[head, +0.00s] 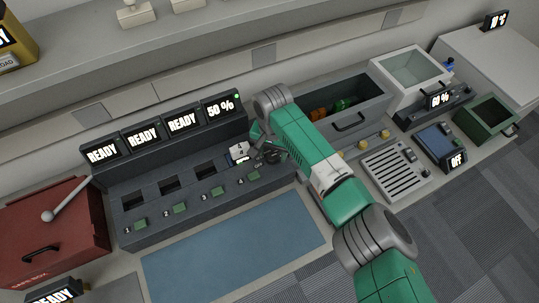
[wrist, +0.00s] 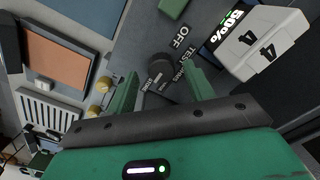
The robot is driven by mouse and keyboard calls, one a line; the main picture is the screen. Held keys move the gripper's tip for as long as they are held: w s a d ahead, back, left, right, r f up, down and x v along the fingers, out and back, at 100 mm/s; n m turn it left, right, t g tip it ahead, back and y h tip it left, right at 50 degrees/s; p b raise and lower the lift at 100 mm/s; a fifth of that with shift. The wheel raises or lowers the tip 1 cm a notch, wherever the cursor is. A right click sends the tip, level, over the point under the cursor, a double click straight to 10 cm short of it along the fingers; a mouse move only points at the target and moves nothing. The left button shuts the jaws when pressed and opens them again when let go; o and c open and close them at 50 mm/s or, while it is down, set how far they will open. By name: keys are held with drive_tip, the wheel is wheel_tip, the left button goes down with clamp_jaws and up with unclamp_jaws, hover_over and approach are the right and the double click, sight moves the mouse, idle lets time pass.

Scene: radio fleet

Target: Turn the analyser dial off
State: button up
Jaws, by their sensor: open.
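The dark round dial (wrist: 162,68) sits on a grey panel in the wrist view, with white labels around it; OFF and TEST can be read. Which label its pointer faces I cannot tell. My gripper (wrist: 160,74) is open, with one green finger on each side of the dial; whether either finger touches it is unclear. In the head view my gripper (head: 262,140) is at the right end of the dark charger rack (head: 180,215), and the dial is partly hidden there.
A white radio marked 4 (wrist: 268,42) stands close beside the dial, near the right finger; the screen by it reads 50%. Yellow knobs (wrist: 97,96) are to the left. A blue mat (head: 235,245) lies clear in front of the rack. A grey open bin (head: 345,105) stands right of my arm.

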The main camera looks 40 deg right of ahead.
drive_tip(key=shift+f, duration=0.7)
drive_tip(key=shift+c, duration=0.4)
drive_tip(key=c, duration=0.9)
drive_tip(key=shift+a+r, duration=0.1)
drive_tip(key=shift+n+p, duration=0.3)
